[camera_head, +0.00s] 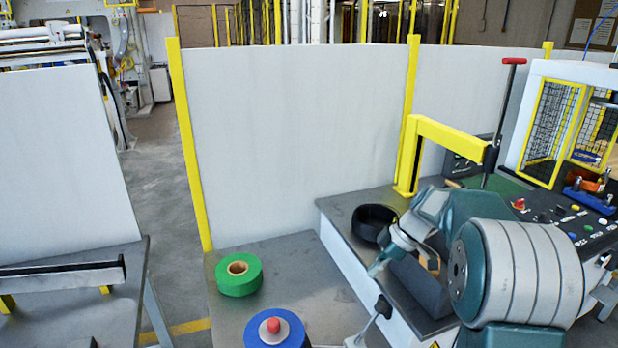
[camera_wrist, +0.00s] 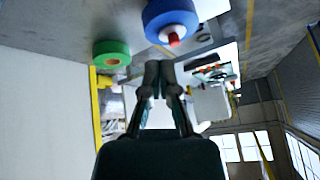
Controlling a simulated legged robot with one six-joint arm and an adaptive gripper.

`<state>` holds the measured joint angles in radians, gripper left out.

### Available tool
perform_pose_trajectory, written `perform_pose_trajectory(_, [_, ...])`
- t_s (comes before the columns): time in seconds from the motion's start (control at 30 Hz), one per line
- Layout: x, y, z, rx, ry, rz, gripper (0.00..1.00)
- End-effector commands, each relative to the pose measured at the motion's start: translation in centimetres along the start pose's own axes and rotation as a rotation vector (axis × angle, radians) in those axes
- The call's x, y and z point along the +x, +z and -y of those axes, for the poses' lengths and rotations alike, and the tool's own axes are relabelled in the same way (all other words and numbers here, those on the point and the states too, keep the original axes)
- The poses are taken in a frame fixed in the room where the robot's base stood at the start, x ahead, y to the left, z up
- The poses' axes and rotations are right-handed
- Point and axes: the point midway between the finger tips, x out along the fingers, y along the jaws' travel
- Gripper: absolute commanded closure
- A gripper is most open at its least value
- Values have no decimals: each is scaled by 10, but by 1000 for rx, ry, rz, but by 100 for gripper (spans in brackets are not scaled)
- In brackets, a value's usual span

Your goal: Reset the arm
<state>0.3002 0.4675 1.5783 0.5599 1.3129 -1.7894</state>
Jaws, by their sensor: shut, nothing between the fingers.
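My arm (camera_head: 515,270) reaches across the right of the head view, bent, with its forearm over the machine bench. My gripper (camera_wrist: 159,70) shows in the middle of the wrist view with its fingers together and nothing between them. It hangs clear of the rolls. A green roll (camera_head: 238,276) with a brown core lies flat on the grey table; it also shows in the wrist view (camera_wrist: 110,53). A blue roll (camera_head: 262,335) with a red-topped knob (camera_head: 273,325) in its middle stands at the near edge; it also shows in the wrist view (camera_wrist: 160,14).
A black ring (camera_head: 374,222) lies on the machine bench beside my arm. A yellow frame (camera_head: 450,139) and a red-topped lever (camera_head: 505,110) rise behind it. White panels (camera_head: 300,140) with yellow posts close the back. The grey table (camera_head: 300,262) has free room beside the green roll.

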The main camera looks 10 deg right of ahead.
Motion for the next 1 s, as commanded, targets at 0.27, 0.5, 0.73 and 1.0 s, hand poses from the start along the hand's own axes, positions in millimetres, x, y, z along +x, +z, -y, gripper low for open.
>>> perform_pose_trajectory(0.27, [-32, -34, 74, 263, 126, 124, 100])
perform_pose_trajectory(0.5, [-48, -45, 141, 499, 279, 177, 100])
perform_pose_trajectory(0.73, [-54, -42, 202, 710, 450, 165, 100])
perform_pose_trajectory(1.0, [-50, -25, 264, 939, 649, 65, 100])
